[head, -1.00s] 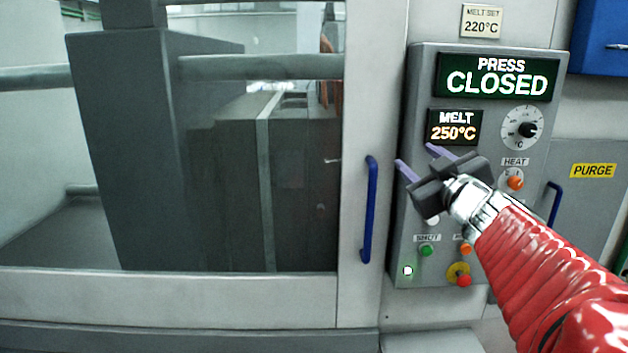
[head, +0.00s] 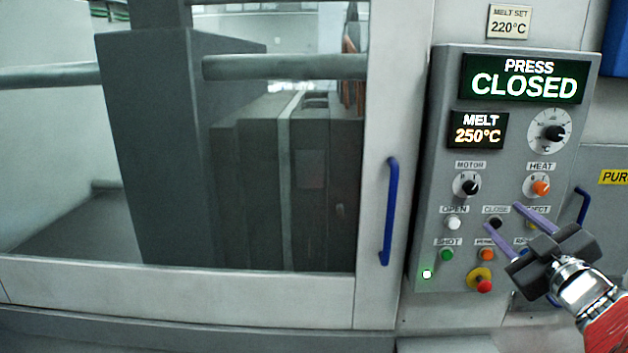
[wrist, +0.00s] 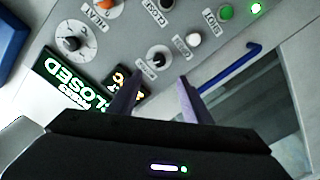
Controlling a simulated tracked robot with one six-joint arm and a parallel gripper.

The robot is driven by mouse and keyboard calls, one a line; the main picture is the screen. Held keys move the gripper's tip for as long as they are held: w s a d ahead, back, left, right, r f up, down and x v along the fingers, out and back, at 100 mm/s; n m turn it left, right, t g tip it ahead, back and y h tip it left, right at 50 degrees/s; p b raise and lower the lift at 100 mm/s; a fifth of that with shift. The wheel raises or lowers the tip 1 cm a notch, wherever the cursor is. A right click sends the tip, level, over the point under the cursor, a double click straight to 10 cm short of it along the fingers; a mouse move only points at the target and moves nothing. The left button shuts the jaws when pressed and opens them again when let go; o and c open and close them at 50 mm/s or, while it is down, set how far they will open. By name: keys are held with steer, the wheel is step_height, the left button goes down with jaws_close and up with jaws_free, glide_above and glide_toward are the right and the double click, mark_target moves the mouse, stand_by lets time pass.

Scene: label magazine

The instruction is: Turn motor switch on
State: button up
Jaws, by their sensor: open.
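The motor switch (head: 466,186) is a black rotary knob on a round white dial with marks, under the MOTOR label on the grey control panel (head: 425,150). It also shows in the wrist view (wrist: 158,57), just beyond and between my fingertips. I cannot tell for sure which mark its knob points at. My gripper (head: 502,217) is open and empty. In the head view its two purple fingers lie below and right of the motor switch, over the CLOSE button area. In the wrist view my gripper (wrist: 160,78) appears apart from the knob.
The orange heat knob (head: 539,187) is right of the motor switch. The white open button (head: 453,223), green shot button (head: 447,255) and red emergency button (head: 483,285) are below. A blue door handle (head: 389,210) stands out left of the panel. Displays read PRESS CLOSED and MELT 250°C.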

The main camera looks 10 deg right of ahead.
mark_target(473, 191)
steer(key=x, duration=1.4)
steer(key=shift+r, duration=0.1)
steer(key=shift+c, duration=0.6)
steer(key=c, duration=0.9)
steer(key=shift+c, duration=0.2)
